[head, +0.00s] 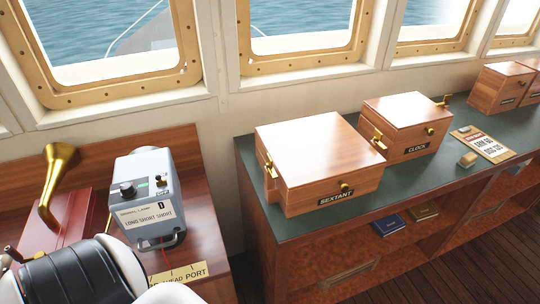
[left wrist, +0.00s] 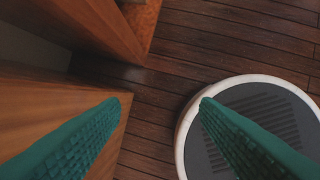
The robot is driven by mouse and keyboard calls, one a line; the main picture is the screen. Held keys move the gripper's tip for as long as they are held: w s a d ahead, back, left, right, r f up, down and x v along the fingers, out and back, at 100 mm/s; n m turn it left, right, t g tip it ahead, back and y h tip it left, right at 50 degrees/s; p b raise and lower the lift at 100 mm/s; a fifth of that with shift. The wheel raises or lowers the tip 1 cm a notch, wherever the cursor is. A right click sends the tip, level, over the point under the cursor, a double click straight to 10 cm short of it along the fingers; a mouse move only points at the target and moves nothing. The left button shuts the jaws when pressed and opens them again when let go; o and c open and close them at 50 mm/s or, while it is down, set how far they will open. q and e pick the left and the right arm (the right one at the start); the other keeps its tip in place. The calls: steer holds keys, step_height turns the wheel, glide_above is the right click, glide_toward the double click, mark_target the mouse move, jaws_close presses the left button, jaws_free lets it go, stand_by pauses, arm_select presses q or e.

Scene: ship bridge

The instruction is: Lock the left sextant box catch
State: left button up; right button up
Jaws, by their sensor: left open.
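The sextant box (head: 312,150) is a polished wooden box with a SEXTANT label, standing on the green counter top with its lid down. A brass catch (head: 269,168) is on its left side; whether it is locked cannot be told. A brass knob (head: 345,187) is on the box front. My left gripper (left wrist: 160,102) shows in the left wrist view as two teal ribbed fingers, wide apart with nothing between them. It is over the wooden floor beside wooden furniture, away from the box. My right gripper is not in view.
The clock box (head: 405,120) stands right of the sextant box, with a card (head: 483,145) further right. The signal lamp (head: 147,195) and a brass horn (head: 55,185) stand on the left desk. A gap separates desk and green counter (head: 253,180). Windows line the back.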

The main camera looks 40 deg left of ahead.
arm_select(q)
steer(key=w+d+r+m+t+h, duration=0.15)
steer(key=w+r+t, duration=0.25)
steer(key=w+r, duration=0.8)
steer(key=w+d+r+m+t, duration=0.25)
steer(key=w+r+t, duration=0.35)
steer(key=r, duration=1.3)
steer(key=w+d+r+m+t, duration=0.1)
steer(key=w+r+m+t, duration=0.15)
steer(key=w+r, duration=1)
steer(key=d+r+m+g+h, duration=0.1)
steer(key=d+r+m+h, duration=0.4)
steer(key=r+m+h, duration=0.3)
steer(key=d+r+m+g+h, duration=0.1)
steer(key=d+r+m+h, duration=0.5)
steer(key=r+m, duration=0.45)
steer(key=m+g+y, duration=1.4)
steer(key=y, duration=0.2)
glide_toward(269, 157)
steer(key=shift+h, duration=0.25)
steer(key=f+p, duration=0.2)
steer(key=f, duration=0.2)
steer(key=f+p, duration=0.2)
steer(key=f, duration=0.2)
steer(key=shift+a, duration=0.2)
steer(key=shift+f, duration=0.55)
